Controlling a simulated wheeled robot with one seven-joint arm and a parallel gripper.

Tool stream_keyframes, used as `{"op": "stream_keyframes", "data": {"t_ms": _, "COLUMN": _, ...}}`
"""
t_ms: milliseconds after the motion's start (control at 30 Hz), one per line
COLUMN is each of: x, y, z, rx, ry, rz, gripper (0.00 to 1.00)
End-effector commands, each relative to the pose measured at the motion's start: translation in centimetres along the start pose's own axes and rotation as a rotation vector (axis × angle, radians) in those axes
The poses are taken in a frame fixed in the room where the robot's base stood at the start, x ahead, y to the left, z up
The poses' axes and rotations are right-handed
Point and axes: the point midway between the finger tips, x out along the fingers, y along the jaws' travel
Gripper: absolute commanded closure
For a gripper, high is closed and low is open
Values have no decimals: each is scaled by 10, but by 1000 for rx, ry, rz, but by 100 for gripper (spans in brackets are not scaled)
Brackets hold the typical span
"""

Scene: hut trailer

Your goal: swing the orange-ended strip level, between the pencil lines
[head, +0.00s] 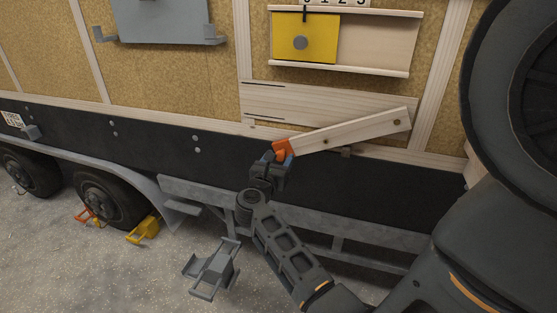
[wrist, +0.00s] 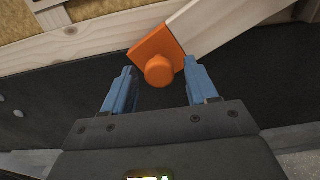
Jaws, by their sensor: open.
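The wooden strip (head: 350,130) is tilted on the trailer wall, its right end high near a dark pivot spot and its orange end (head: 281,148) low at the left. In the wrist view the orange end (wrist: 150,42) carries a round orange knob (wrist: 159,71). My gripper (head: 272,163) is open at the orange end. In the wrist view its blue fingers (wrist: 158,80) stand on either side of the knob, with gaps showing. The pencil lines (head: 279,88) are dark marks on a pale board (head: 262,101) above and left of the orange end.
A yellow sliding panel (head: 290,45) sits in rails above the board. A grey shelf (head: 160,22) hangs at upper left. A metal step rail (head: 310,217) runs below the black skirt. A grey folding step (head: 211,268) and yellow chock (head: 143,230) stand on the ground.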

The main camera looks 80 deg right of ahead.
Motion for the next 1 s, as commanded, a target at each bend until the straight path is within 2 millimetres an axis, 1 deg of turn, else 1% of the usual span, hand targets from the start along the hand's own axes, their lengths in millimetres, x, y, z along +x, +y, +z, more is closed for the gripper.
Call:
{"op": "stream_keyframes", "data": {"t_ms": 33, "x": 0, "y": 0, "z": 0, "rx": 0, "ry": 0, "rz": 0, "gripper": 42}}
{"op": "stream_keyframes", "data": {"t_ms": 67, "x": 0, "y": 0, "z": 0, "rx": 0, "ry": 0, "rz": 0, "gripper": 45}}
{"op": "stream_keyframes", "data": {"t_ms": 633, "x": 0, "y": 0, "z": 0, "rx": 0, "ry": 0, "rz": 0, "gripper": 100}}
{"op": "stream_keyframes", "data": {"t_ms": 900, "x": 0, "y": 0, "z": 0, "rx": 0, "ry": -1, "rz": 1, "gripper": 100}}
{"op": "stream_keyframes", "data": {"t_ms": 967, "x": 0, "y": 2, "z": 4, "rx": 8, "ry": -1, "rz": 1, "gripper": 100}}
{"op": "stream_keyframes", "data": {"t_ms": 1000, "x": -1, "y": 4, "z": 8, "rx": 19, "ry": -2, "rz": 2, "gripper": 100}}
